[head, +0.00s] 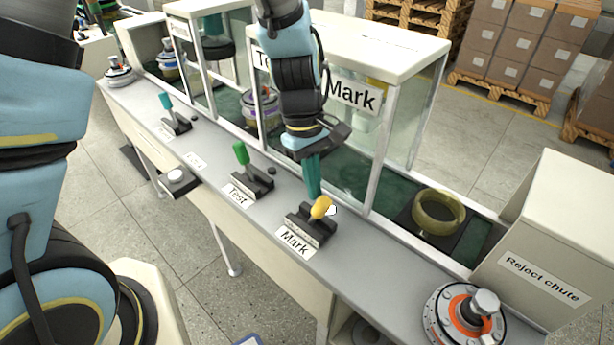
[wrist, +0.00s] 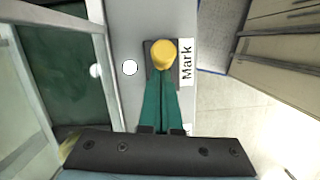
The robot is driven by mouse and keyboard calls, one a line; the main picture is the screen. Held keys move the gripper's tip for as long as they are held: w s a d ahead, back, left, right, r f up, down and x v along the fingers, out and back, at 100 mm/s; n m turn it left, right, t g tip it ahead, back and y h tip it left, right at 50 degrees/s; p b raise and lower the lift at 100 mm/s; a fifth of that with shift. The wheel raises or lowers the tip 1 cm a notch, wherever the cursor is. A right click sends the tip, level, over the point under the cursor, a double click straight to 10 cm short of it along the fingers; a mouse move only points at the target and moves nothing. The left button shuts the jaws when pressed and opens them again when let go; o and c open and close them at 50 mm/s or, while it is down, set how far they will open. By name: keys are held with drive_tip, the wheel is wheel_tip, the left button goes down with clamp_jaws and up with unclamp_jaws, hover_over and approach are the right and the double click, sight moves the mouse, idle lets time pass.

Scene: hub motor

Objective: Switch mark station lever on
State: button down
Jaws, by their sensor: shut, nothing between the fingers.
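The Mark lever has a yellow knob (head: 320,207) on a black base (head: 308,227), with a "Mark" label (head: 295,243) in front of it. In the head view the knob leans to the right. In the wrist view the yellow knob (wrist: 163,53) is just beyond my fingertips, and part of the base is hidden by the fingers. My gripper (head: 314,192) is shut and empty, its teal fingers pointing down right behind the knob. In the wrist view the gripper (wrist: 162,78) meets or nearly meets the knob; I cannot tell whether they touch.
A green Test lever (head: 241,153) and a teal lever (head: 166,102) stand to the left on the grey ledge. The glass Mark enclosure (head: 405,110) is behind my gripper. A ring part (head: 438,211) and the reject chute (head: 545,265) are to the right.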

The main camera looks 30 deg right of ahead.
drive_tip(key=shift+s+d, duration=0.1)
drive_tip(key=shift+s, duration=0.3)
drive_tip(key=shift+s+f, duration=0.1)
drive_tip(key=shift+s, duration=0.15)
drive_tip(key=w+v, duration=0.1)
drive_tip(key=v, duration=1.1)
drive_tip(key=shift+d, duration=0.3)
drive_tip(key=shift+w+f, duration=0.1)
drive_tip(key=w+a+t, duration=0.1)
drive_tip(key=w+a, duration=0.4)
drive_tip(key=a, duration=0.3)
drive_tip(key=w+a+m+t, duration=0.1)
drive_tip(key=w+a, duration=0.4)
drive_tip(key=a, duration=0.3)
drive_tip(key=w+a+t, duration=0.1)
drive_tip(key=w+a, duration=0.4)
drive_tip(key=a, duration=0.2)
drive_tip(key=a+m+t, duration=0.1)
drive_tip(key=a, duration=1)
drive_tip(key=shift+s+f, duration=0.3)
drive_tip(key=shift+f, duration=0.15)
